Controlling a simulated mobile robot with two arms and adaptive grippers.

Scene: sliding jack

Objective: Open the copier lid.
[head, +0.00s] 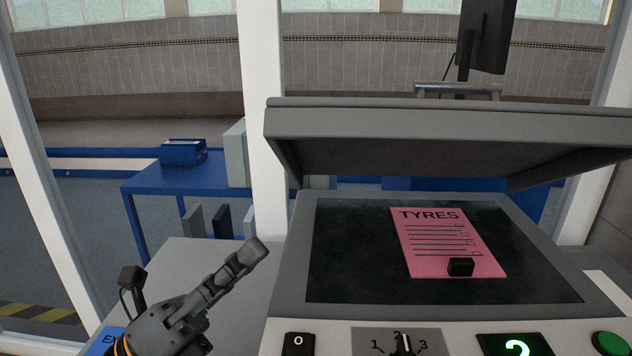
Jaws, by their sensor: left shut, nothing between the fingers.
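The copier lid (450,128) is a grey slab raised above the copier, tilted up with a wide gap beneath its front edge. Under it the dark glass (350,250) of the copier shows, with a pink sheet (440,235) headed "TYRES" on it and a small black block (461,267) on the sheet. My left gripper (255,252) is shut and empty, beside the left edge of the copier and below the lid's front left corner, apart from the lid. My right gripper is not in view.
The copier's front panel has a black switch (298,343), a dial (403,344), a green display (514,345) and a green button (611,343). A white post (262,90) stands behind left. Grey counter (190,262) lies left of the copier. A blue table (165,178) stands farther back.

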